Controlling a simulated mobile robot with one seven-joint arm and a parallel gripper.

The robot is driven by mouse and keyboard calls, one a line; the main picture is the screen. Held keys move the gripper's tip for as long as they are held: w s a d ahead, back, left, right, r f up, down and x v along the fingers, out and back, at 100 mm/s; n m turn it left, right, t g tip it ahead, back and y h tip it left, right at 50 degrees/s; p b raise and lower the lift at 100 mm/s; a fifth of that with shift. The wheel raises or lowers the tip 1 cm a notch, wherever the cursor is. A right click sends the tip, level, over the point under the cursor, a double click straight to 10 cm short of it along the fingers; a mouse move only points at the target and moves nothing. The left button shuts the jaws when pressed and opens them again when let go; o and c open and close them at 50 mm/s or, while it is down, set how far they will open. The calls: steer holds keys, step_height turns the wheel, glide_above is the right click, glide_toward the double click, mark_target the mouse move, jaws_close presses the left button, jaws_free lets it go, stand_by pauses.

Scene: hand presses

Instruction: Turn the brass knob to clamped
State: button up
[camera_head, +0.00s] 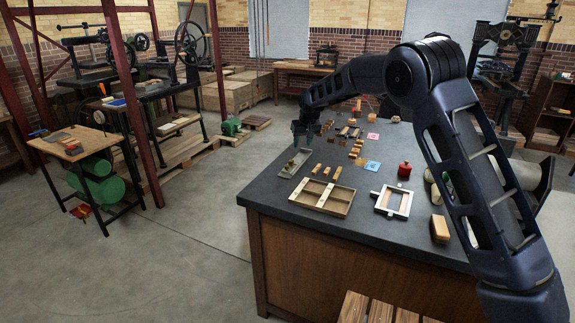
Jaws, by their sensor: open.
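My gripper (302,142) is at the far left part of the dark table top, pointing down with its fingers apart and nothing visible between them. A grey metal plate (298,160) lies on the table just below and in front of the gripper. A small upright part (291,164) stands on this plate; it is too small to tell if it is the brass knob or how it is turned. The gripper appears above the plate's far end, apart from the small part.
On the dark table (262,188) are a wooden compartment tray (322,209), a light frame (393,214), a red container (404,169), a wood-topped block (439,229), and several small wooden blocks (354,151). My arm spans the right side. The table's left edge is close to the plate.

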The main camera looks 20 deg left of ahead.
glide_toward(287, 166)
step_height(287, 166, up, 2)
steer(key=shift+n, duration=0.3)
steer(key=x, duration=1)
steer(key=shift+s+d+f, duration=0.1)
steer(key=shift+s+d, duration=0.15)
jaws_close()
